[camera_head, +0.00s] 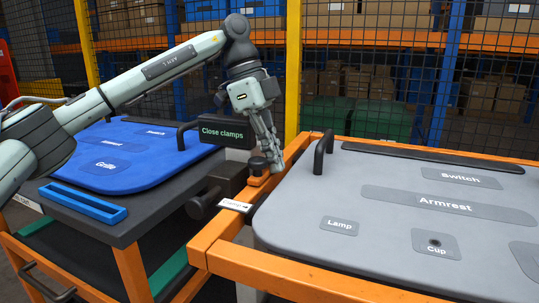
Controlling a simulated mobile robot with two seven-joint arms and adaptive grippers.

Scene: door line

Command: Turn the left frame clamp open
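My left gripper (272,162) points down at the left side of the orange frame (220,243). Its fingers look close together, but the view does not show clearly whether they are shut or on something. A small dark clamp part (257,166) with orange beneath it sits on the frame's left rail, right at the fingertips; I cannot tell whether they touch it. The clamp's turned position is hard to read, as the fingers partly cover it. The grey door panel (300,205) lies flat in the frame. My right gripper is not in view.
A "Close clamps" sign (222,132) stands left of the gripper. A blue panel (150,165) and a blue tray (84,203) lie on the dark-topped cart at left. A dark handle (323,152) rises from the grey panel. Mesh fencing and shelves stand behind.

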